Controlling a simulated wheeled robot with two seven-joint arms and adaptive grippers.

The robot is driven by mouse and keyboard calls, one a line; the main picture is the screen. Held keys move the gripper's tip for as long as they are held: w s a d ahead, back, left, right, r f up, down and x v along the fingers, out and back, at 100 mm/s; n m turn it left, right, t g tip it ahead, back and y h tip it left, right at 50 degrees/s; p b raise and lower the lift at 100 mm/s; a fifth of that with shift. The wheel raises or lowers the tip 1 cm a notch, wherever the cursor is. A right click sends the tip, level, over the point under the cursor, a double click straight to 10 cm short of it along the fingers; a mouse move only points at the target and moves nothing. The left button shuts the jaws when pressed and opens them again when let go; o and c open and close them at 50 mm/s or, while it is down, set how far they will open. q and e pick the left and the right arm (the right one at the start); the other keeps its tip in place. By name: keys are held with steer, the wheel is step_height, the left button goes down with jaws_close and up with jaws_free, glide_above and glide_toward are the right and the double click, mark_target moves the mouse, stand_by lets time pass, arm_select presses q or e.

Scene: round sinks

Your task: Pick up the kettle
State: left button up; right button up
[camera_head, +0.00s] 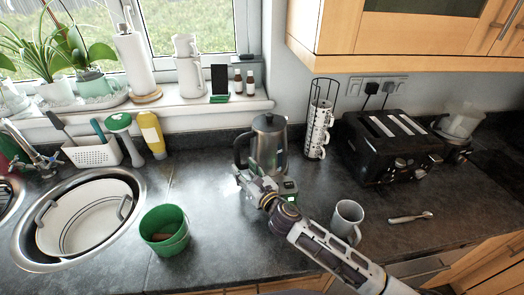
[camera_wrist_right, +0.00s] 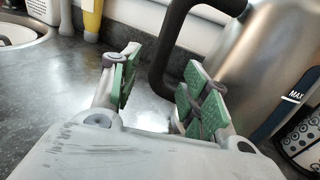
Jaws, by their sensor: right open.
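The kettle (camera_head: 269,140) is a brushed metal jug with a black handle on its left side, upright on the dark worktop near the back wall. My right gripper (camera_head: 260,178) is in front of it and hides its lower part. In the right wrist view, the kettle body (camera_wrist_right: 258,62) fills the upper right, and its black handle (camera_wrist_right: 163,72) shows between and beyond the green-padded fingers. The right gripper (camera_wrist_right: 162,92) is open and empty, with the right finger close to the kettle body; I cannot tell if they touch. My left gripper is not in view.
A green bucket (camera_head: 164,230) and a round sink (camera_head: 130,180) lie left. A grey mug (camera_head: 346,220) stands right of my forearm, near a spoon (camera_head: 410,217). A mug rack (camera_head: 318,128) and black toaster (camera_head: 395,150) stand right of the kettle.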

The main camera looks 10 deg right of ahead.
mark_target(239, 161)
steer(key=shift+w+a, duration=0.15)
steer(key=shift+w, duration=0.15)
steer(key=shift+w, duration=0.1)
steer(key=shift+r+p+x, duration=0.15)
steer(key=shift+p+x, duration=0.05)
steer(key=shift+x, duration=0.65)
steer(key=shift+r+p+x, duration=0.15)
steer(key=shift+p+x, duration=0.05)
steer(key=shift+x, duration=1.45)
steer(key=shift+f, duration=0.1)
jaws_close()
